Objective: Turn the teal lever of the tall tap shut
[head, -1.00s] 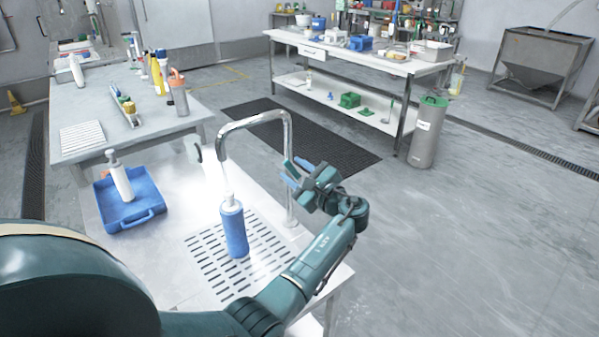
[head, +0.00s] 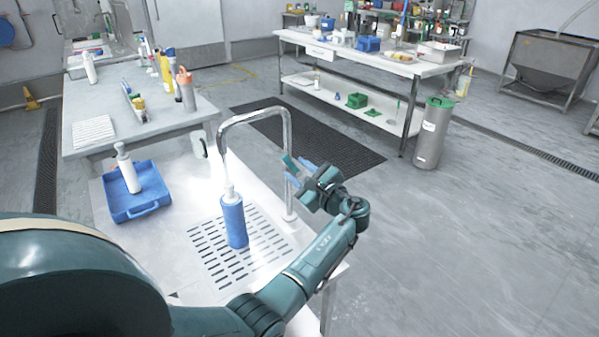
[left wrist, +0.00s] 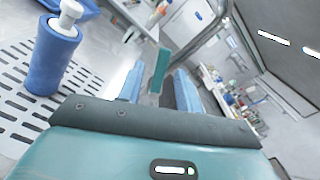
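The tall tap (head: 252,114) is a chrome pipe that arches over a slotted drain area, with its foot at the right. Its teal lever (head: 291,163) sticks out beside the upright pipe; the left wrist view shows the lever (left wrist: 161,70) too. My left gripper (head: 300,175) is just right of the upright pipe. In the left wrist view its blue fingers (left wrist: 158,88) are apart, one on each side of the lever, with gaps visible. Contact cannot be told. A blue bottle with a white top (head: 234,220) stands under the spout. My right gripper is out of view.
A blue tray (head: 150,208) with a white bottle (head: 128,168) lies left of the drain slots. A grey table (head: 185,118) with bottles stands behind it. A steel canister with a green lid (head: 431,135) stands on the floor to the right.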

